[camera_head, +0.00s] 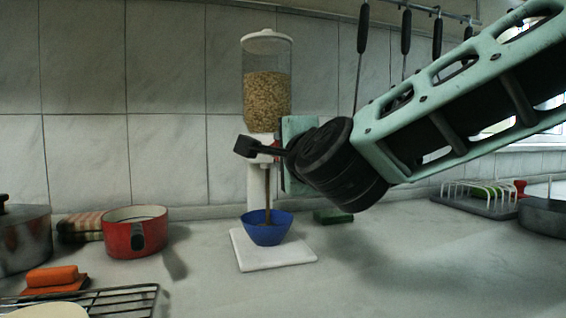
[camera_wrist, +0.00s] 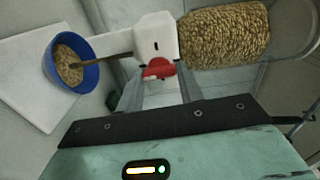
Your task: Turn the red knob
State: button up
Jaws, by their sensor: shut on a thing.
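The red knob (camera_wrist: 158,68) is on the white body of the cereal dispenser (camera_wrist: 157,35) in the wrist view. My gripper (camera_wrist: 160,76) is shut on the knob, with one finger on each side of it. In the head view only a bit of red (camera_head: 276,146) shows beside the white body, and my wrist hides much of it. The dispenser's clear hopper (camera_head: 267,85) is partly full of brown cereal. A brown stream runs from the spout into the blue bowl (camera_head: 266,234), where cereal lies in the wrist view.
The bowl stands on a white board (camera_head: 300,253). A red pot (camera_head: 136,238), a steel pot (camera_head: 22,240) and a wire rack (camera_head: 120,299) are at the left. A dish rack (camera_head: 480,203) is at the right. Utensils (camera_head: 405,35) hang above. The counter's right middle is clear.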

dwell(0.3)
jog(key=o, duration=1)
